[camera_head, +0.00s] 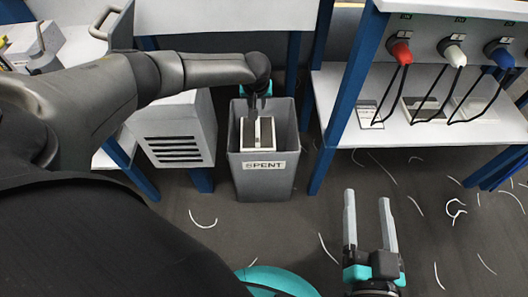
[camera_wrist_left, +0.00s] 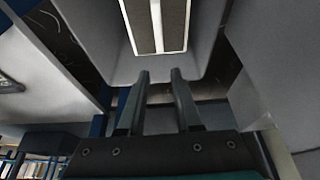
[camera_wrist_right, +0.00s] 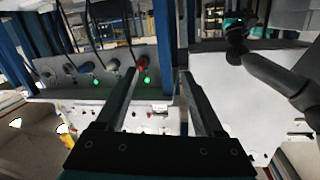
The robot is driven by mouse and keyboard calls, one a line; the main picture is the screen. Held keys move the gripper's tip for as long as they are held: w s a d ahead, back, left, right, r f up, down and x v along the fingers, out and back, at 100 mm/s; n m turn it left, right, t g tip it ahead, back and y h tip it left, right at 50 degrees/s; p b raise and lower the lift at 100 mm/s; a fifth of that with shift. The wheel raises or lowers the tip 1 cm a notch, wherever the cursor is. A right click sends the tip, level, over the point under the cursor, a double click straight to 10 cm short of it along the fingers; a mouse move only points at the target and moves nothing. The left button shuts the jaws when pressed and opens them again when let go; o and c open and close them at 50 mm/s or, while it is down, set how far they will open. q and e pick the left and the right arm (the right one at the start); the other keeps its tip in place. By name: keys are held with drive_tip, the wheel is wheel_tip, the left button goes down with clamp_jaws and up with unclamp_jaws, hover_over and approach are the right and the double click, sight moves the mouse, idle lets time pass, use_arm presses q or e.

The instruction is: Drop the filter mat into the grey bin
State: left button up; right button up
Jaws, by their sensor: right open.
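The filter mat (camera_head: 248,133), dark with a white frame and a pale middle strip, is inside the grey bin (camera_head: 263,168) labelled SPENT. Its lower part is hidden by the bin's front wall. In the left wrist view the mat (camera_wrist_left: 142,22) lies beyond my fingertips, within the bin walls. My left gripper (camera_head: 258,102) is above the bin's mouth, pointing down; its fingers (camera_wrist_left: 160,75) are apart with nothing between them. My right gripper (camera_head: 370,200) is open and empty, to the right of the bin over the floor; its fingers also show in the right wrist view (camera_wrist_right: 158,72).
A grey slatted box (camera_head: 172,145) stands left of the bin. A blue-legged white shelf (camera_head: 440,120) is at the right, with red, white and blue plugs (camera_head: 453,55) and cables above it. White thread scraps lie on the dark floor (camera_head: 330,220).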

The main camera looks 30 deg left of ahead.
use_arm(q)
drive_tip(key=shift+o, duration=1.1)
drive_tip(key=shift+r, duration=0.1)
use_arm(e)
drive_tip(key=s+d+f+g+h+p, duration=0.1)
drive_tip(key=s+d+g+h+p, duration=0.15)
drive_tip(key=d+g, duration=0.25)
drive_tip(key=s+d+f+g+h+p, duration=0.2)
drive_tip(key=d+g+h+p, duration=0.15)
drive_tip(key=d+g, duration=0.25)
use_arm(q)
drive_tip(key=p+v, duration=0.3)
drive_tip(key=v, duration=1.2)
use_arm(e)
drive_tip(key=shift+g, duration=0.5)
drive_tip(key=shift+s+f, duration=0.15)
drive_tip(key=shift+f, duration=1.25)
drive_tip(key=shift+s+f, duration=0.1)
drive_tip(key=shift+f, duration=1.25)
use_arm(q)
drive_tip(key=shift+s, duration=0.1)
